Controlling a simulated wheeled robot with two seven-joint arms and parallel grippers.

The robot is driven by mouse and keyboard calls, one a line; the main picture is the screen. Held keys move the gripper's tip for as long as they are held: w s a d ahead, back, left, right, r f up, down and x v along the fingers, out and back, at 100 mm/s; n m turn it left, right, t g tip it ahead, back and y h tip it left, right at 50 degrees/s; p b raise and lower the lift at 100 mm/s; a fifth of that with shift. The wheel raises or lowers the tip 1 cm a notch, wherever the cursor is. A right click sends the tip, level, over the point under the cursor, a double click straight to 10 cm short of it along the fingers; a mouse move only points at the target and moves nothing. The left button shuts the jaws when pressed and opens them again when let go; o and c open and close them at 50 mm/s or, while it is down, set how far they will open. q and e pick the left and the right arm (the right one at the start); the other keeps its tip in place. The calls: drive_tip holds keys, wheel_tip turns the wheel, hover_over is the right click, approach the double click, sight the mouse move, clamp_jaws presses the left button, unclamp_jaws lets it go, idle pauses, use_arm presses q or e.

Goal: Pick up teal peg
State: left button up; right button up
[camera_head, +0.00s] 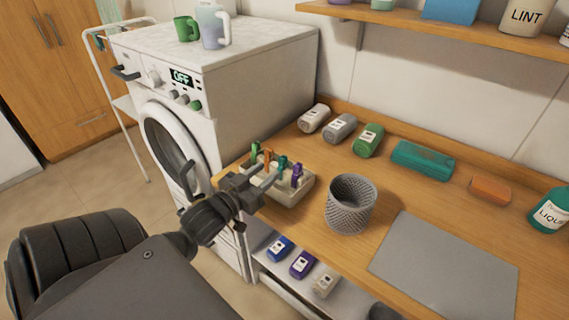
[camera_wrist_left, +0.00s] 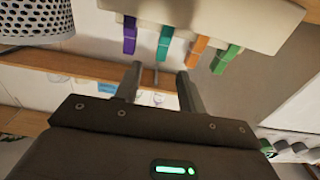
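The teal peg (camera_head: 283,162) stands clipped on the edge of a pale box (camera_head: 305,188), between a purple peg (camera_head: 297,173) and an orange peg (camera_head: 268,156). A green peg (camera_head: 255,150) is at the far end. My left gripper (camera_head: 271,178) is at the near side of the box, close to the pegs. In the left wrist view the gripper (camera_wrist_left: 160,76) is open, with nothing between its fingers. There the teal peg (camera_wrist_left: 165,42) hangs from the box edge beyond the fingertips, roughly ahead of the gap. My right gripper is not in view.
A grey mesh basket (camera_head: 350,204) stands right of the box, with a grey mat (camera_head: 445,268) beyond it. A washing machine (camera_head: 225,75) stands at the left. Small bottles sit on a lower shelf.

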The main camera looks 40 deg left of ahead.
sight(280, 161)
use_arm(q)
drive_tip(key=shift+w+a, duration=0.1)
drive_tip(key=shift+w, duration=1.15)
drive_tip(key=shift+w+f, duration=0.1)
drive_tip(key=shift+w, duration=0.1)
drive_tip(key=w+p, duration=0.2)
drive_tip(key=w, duration=0.3)
drive_tip(key=shift+a, duration=0.1)
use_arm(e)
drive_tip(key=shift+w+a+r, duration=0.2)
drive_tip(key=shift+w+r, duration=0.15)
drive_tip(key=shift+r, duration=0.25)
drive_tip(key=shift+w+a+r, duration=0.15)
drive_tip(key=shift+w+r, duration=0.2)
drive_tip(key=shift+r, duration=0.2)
use_arm(q)
drive_tip(key=shift+c, duration=0.3)
clamp_jaws()
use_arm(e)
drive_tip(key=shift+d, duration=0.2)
